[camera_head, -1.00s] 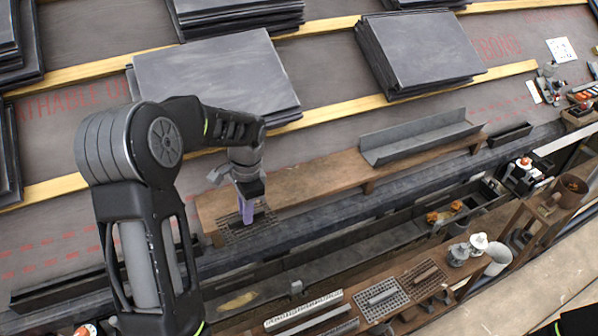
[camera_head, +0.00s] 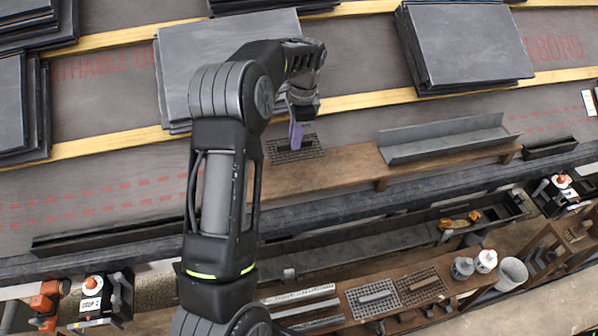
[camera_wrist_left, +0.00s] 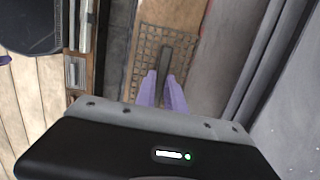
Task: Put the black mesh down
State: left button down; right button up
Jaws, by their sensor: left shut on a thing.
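The black mesh (camera_head: 312,150) is a flat dark grid with a bar-like handle. It is at the left end of the brown wooden plank (camera_head: 345,165) in the head view. My left gripper (camera_head: 296,144) has purple fingers and points down at it. In the left wrist view the mesh (camera_wrist_left: 147,75) lies flat over the wood, and the fingers (camera_wrist_left: 165,82) are shut on its handle. I cannot tell whether the mesh touches the plank or hangs just above it. My right gripper is out of view.
A grey metal trough (camera_head: 440,140) sits farther right on the plank. Slate stacks (camera_head: 468,45) lie on the roof behind. A lower bench holds a second grid (camera_head: 375,297), a brown grid (camera_head: 418,285) and pots (camera_head: 486,260). Bare plank shows between mesh and trough.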

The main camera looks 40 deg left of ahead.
aim_at(295, 152)
pick_arm(q)
jog(key=shift+s, duration=0.1)
jog(key=shift+f+b, duration=0.3)
jog(key=shift+f, duration=2.2)
jog(key=shift+f, duration=0.1)
jog(key=shift+f, duration=2.4)
jog(key=shift+b, duration=0.3)
jog(key=shift+f, duration=0.15)
jog(key=c, duration=1.4)
grip_release()
jog(key=shift+c, duration=0.2)
